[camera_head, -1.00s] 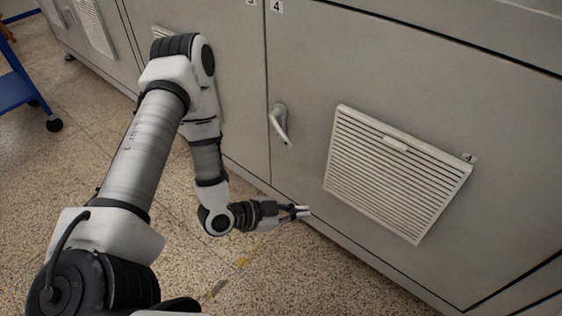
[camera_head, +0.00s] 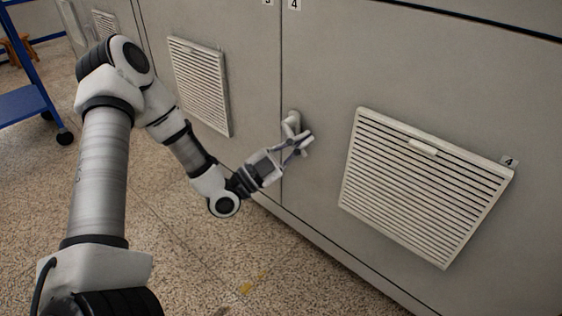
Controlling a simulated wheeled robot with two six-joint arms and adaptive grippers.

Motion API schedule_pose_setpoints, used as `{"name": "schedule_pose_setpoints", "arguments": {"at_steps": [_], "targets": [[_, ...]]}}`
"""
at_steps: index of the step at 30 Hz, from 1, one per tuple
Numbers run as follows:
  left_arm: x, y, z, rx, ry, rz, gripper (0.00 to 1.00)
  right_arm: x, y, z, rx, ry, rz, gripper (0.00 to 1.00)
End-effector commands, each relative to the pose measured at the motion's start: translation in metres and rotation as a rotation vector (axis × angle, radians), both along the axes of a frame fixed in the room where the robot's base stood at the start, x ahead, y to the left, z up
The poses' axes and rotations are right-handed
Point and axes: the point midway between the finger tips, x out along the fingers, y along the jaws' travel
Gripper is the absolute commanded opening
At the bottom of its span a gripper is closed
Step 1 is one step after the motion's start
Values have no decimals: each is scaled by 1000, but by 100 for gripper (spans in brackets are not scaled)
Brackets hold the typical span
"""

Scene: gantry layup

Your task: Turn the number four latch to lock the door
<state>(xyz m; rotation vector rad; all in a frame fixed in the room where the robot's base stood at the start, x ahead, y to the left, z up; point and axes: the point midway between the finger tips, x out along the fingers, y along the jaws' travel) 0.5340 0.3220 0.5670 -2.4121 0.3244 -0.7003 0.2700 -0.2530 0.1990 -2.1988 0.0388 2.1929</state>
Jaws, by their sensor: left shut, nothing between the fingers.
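The number four latch (camera_head: 291,119) is a light grey lever handle on the grey cabinet door (camera_head: 330,50), close to the door's left edge. The door carries a "4" label (camera_head: 294,4) above. My left gripper (camera_head: 302,145) is at the latch, just in front of its lower part. It is shut with nothing held, and its fingers hide most of the lever. I cannot tell whether the fingers touch the lever, nor its exact angle. My right gripper is not in view.
A white louvred vent (camera_head: 425,185) with a small "4" tag (camera_head: 509,162) is right of the latch. Another vent (camera_head: 202,85) is on the door to the left. A blue cart (camera_head: 25,104) stands at the far left.

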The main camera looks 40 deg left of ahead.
Motion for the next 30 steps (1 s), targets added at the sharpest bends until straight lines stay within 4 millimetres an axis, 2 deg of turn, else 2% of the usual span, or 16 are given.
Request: {"name": "schedule_pose_setpoints", "arguments": {"at_steps": [1, 6, 20, 30], "targets": [[1, 10, -18, -3, 2, 9, 0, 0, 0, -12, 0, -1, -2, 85], [6, 22, -31, -3, 4, 7, 0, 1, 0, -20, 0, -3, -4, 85], [7, 24, -31, -1, 5, 6, 0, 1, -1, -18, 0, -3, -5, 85], [7, 27, -34, 83, -1, 6, 0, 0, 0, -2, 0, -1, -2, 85]]}}
